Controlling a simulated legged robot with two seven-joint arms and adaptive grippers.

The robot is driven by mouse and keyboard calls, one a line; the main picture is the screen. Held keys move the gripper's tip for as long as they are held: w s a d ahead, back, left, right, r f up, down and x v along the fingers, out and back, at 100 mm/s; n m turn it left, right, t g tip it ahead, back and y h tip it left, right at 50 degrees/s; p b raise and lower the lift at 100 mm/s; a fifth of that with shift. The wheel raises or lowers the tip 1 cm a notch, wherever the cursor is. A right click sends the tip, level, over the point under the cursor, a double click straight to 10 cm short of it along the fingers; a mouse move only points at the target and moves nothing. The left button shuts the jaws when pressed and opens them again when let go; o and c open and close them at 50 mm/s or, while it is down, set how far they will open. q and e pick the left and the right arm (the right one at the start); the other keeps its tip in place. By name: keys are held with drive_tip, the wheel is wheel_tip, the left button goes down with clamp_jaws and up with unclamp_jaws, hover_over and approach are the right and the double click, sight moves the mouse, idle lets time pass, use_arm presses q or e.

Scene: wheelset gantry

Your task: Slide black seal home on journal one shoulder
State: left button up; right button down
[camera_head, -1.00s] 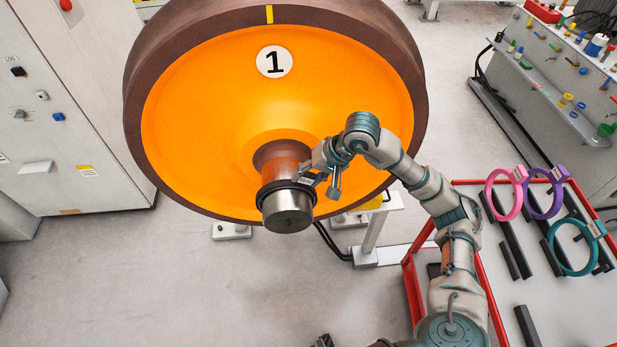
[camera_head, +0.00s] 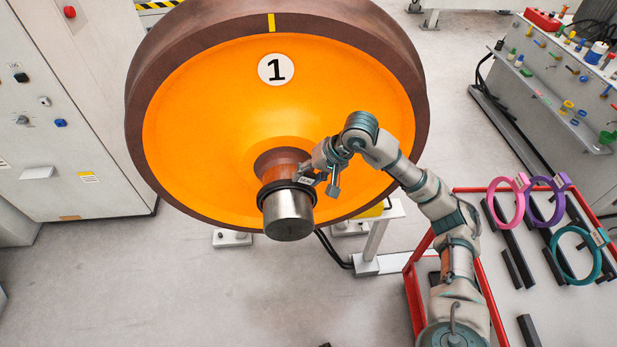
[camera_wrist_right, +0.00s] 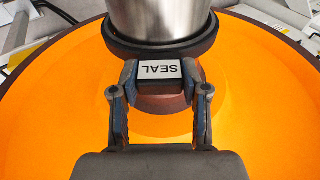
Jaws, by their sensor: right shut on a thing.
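The orange wheel (camera_head: 190,130) bears a round label "1", and its journal (camera_head: 289,214) is a bright metal cylinder pointing toward me. The black seal (camera_head: 266,190) is a ring around the journal, near the brown shoulder (camera_head: 280,162) at the hub. In the right wrist view the seal (camera_wrist_right: 160,54) circles the metal journal (camera_wrist_right: 160,20), and its block carries a white "SEAL" tag (camera_wrist_right: 159,69). My right gripper (camera_wrist_right: 160,78) is shut on that tagged block, one finger on each side. It also shows in the head view (camera_head: 318,180). Whether the seal touches the shoulder cannot be told. My left gripper is out of view.
A red-edged table (camera_head: 470,189) at the right holds a pink ring (camera_head: 494,203), a purple ring (camera_head: 532,211) and a teal ring (camera_head: 573,275) on black bars. A grey cabinet (camera_head: 85,120) stands at the left. A tool bench (camera_head: 560,95) is at the upper right.

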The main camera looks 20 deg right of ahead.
drive_tip(key=shift+w+d, duration=0.3)
drive_tip(key=shift+w, duration=0.8)
drive_tip(key=shift+w+d, duration=0.35)
drive_tip(key=shift+w, duration=0.75)
drive_tip(key=shift+w+d, duration=0.3)
drive_tip(key=shift+w, duration=0.8)
drive_tip(key=c, duration=0.5)
unclamp_jaws()
drive_tip(key=v, duration=1.2)
drive_tip(key=shift+w, duration=0.1)
